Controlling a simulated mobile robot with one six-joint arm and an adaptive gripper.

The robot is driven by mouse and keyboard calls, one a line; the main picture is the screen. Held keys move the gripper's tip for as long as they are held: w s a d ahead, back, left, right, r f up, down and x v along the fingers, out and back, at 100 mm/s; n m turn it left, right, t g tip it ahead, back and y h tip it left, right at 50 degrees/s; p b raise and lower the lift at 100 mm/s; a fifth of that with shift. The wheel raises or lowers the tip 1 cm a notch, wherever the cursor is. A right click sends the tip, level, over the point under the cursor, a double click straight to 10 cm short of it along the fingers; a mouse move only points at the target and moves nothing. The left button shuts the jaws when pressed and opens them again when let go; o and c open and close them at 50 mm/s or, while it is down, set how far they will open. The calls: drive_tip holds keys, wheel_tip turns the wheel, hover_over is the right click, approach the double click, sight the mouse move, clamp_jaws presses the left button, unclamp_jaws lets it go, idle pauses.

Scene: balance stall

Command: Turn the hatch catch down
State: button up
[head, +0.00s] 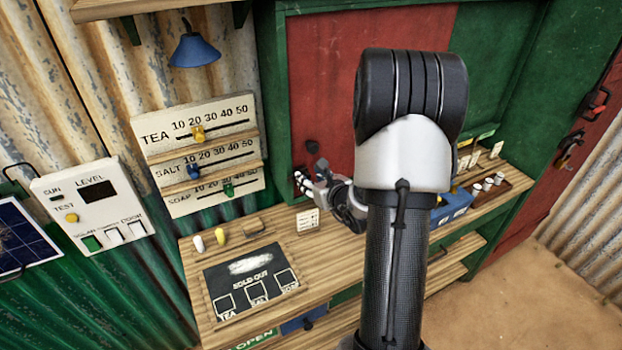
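The red hatch panel (320,60) stands in a green frame behind the counter, partly hidden by my arm. A small dark fitting (311,147) on its lower left looks like the catch; I cannot tell which way it points. My gripper (302,180) is just below that fitting, near the lower left corner of the hatch and above the counter. Its fingertips are small and partly merge with the frame, so I cannot tell whether they touch anything or hold anything.
The wooden counter (215,262) carries a sold-out board (250,297), chalk pieces and a small white card (308,219). A price slider board (215,112) and a white switch panel (60,190) are on the left wall. A blue box (455,207) and cups stand right.

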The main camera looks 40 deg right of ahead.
drive_tip(key=shift+w+d+f, duration=0.1)
drive_tip(key=shift+w, duration=0.15)
drive_tip(key=shift+c, duration=0.5)
clamp_jaws()
